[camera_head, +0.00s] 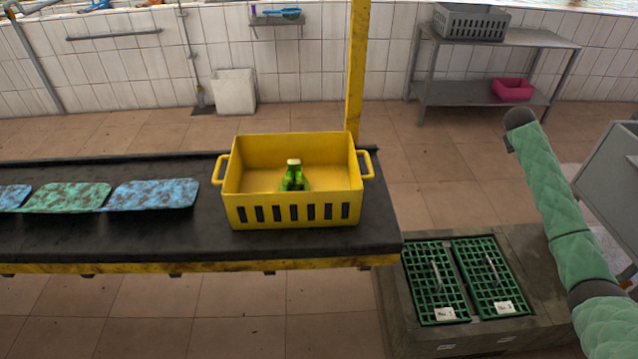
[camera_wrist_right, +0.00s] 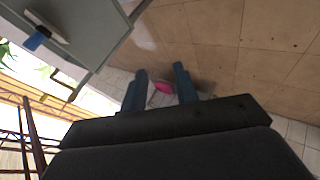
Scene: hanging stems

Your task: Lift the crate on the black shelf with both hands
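A yellow crate (camera_head: 290,212) with a handle on each side and slots in its front wall stands upright on the black shelf (camera_head: 150,236), near the shelf's right end. A green bottle-like thing (camera_head: 294,178) with a pale cap is inside the crate. My right arm shows at the right of the head view, well apart from the crate, and its gripper is not clear there. In the right wrist view my right gripper (camera_wrist_right: 160,88) has two blue fingers spread apart with nothing between them. My left gripper is not in either view.
Coloured mottled boards (camera_head: 155,194) lie on the shelf left of the crate. A yellow post (camera_head: 356,70) rises behind the crate. Green grates (camera_head: 436,283) sit on a low block at right. A grey cart (camera_head: 610,170) stands beside my right arm. A metal table (camera_head: 480,95) is at the back.

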